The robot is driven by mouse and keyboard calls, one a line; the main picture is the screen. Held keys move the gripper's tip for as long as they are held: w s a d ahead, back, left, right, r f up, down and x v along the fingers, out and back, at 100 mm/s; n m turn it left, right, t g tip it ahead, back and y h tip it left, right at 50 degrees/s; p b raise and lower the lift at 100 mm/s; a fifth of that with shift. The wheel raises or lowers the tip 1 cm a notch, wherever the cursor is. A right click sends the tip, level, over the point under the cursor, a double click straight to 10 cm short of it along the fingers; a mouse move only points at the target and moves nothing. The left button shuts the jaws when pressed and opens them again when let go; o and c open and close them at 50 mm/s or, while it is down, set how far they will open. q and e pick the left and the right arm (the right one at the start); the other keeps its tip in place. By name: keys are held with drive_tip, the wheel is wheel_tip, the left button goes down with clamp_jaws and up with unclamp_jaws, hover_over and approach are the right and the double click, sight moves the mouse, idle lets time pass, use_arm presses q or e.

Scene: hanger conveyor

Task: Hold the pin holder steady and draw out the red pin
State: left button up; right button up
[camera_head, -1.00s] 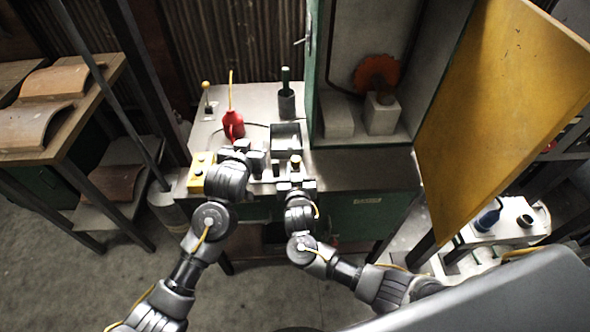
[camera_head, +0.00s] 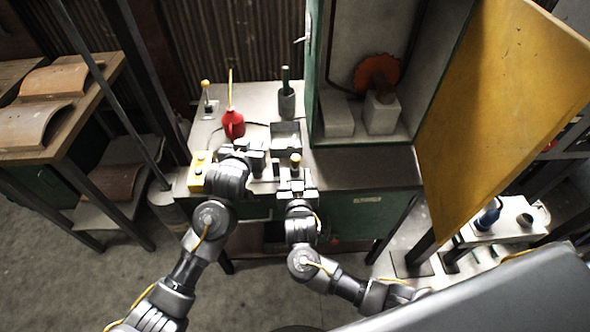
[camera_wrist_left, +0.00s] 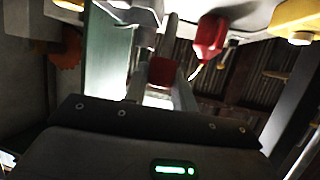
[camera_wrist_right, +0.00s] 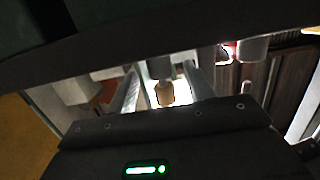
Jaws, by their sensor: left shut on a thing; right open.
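My left gripper (camera_wrist_left: 161,75) is shut on a small red-ended piece, which looks like the red pin (camera_wrist_left: 162,70), in the left wrist view. In the head view the left gripper (camera_head: 258,160) is low over the front of the bench, and its grip is hidden there. My right gripper (camera_wrist_right: 164,88) is open, its fingers on either side of a tan-capped grey cylinder (camera_wrist_right: 166,95). The cap also shows in the head view (camera_head: 295,158) just beyond the right gripper (camera_head: 296,176). I cannot tell for sure which piece is the pin holder.
A red oil can (camera_head: 233,123) with a yellow spout stands behind the left gripper. A grey open tray (camera_head: 286,134) and a dark-handled cylinder (camera_head: 287,100) stand farther back. A yellow button box (camera_head: 199,172) is at the left. A green-edged cabinet rises on the right.

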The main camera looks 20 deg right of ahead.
drive_tip(key=v, duration=0.8)
drive_tip(key=shift+s, duration=0.25)
drive_tip(key=shift+f, duration=0.1)
